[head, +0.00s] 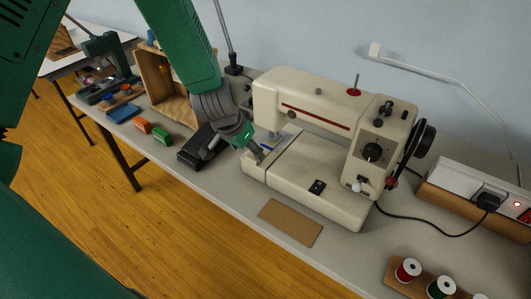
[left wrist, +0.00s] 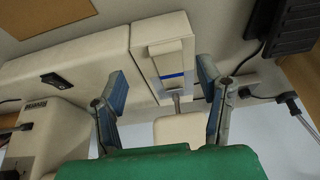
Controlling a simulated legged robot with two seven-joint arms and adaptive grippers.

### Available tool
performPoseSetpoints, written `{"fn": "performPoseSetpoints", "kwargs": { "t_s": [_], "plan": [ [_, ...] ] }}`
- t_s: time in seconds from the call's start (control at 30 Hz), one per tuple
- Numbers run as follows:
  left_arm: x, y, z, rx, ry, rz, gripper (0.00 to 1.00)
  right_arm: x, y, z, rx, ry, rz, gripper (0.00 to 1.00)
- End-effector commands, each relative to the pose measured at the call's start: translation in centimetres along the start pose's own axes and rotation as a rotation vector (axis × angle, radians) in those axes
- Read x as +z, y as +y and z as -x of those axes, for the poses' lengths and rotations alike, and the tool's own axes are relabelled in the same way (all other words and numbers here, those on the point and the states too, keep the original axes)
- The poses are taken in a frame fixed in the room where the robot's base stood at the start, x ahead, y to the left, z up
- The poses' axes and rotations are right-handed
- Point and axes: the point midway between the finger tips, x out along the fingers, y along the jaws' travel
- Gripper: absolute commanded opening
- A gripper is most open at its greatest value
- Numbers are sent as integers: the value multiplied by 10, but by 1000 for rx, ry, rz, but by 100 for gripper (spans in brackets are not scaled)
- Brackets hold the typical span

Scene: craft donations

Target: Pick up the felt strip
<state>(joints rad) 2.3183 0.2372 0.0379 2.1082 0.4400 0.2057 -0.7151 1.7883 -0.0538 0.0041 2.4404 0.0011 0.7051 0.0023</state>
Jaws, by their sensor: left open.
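A narrow blue strip, which looks like the felt strip (left wrist: 175,75), lies across the pale raised end of the sewing machine (left wrist: 92,50) in the left wrist view. In the head view only a little blue shows beside the needle area of the cream sewing machine (head: 335,188). My left gripper (left wrist: 162,72) is open, with one finger on each side of that raised end in the left wrist view. In the head view the left gripper (head: 236,152) is at the machine's left end. My right gripper is not in view.
A black foot pedal (head: 200,147) lies left of the machine. A brown card (head: 290,222) lies at the table's front edge. Thread spools (head: 408,270) stand front right, near a power strip (head: 475,190). Green and orange blocks (head: 161,135) lie farther left.

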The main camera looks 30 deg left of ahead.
Motion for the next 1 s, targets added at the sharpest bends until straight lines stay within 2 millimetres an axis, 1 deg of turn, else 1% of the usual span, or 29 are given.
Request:
{"fn": "performPoseSetpoints", "kwargs": {
  "t_s": [0.13, 0.3, 0.4, 0.5, 0.7, 0.73, 0.8, 0.83, 1.0],
  "plan": [
    [0, -3, -12, 3, -1, 3, 60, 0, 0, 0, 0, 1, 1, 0],
    [-6, 4, -38, 1, -3, 2, 60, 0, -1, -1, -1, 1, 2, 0],
    [-6, 5, -49, -1, -3, 2, 60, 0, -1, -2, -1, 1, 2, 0],
    [-6, 7, -53, -3, 0, -1, 60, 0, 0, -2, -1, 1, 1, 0],
    [-6, 6, -54, -3, 0, -1, 60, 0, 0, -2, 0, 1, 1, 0],
    [-6, 6, -54, -2, 0, -1, 57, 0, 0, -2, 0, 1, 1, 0],
    [-6, 4, -55, 0, -1, 1, 34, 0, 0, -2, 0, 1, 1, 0],
    [-6, 4, -55, 0, -1, 1, 26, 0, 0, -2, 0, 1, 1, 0],
    [-5, 2, -56, 2, -1, 3, 25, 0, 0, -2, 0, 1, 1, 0]
  ]
}}
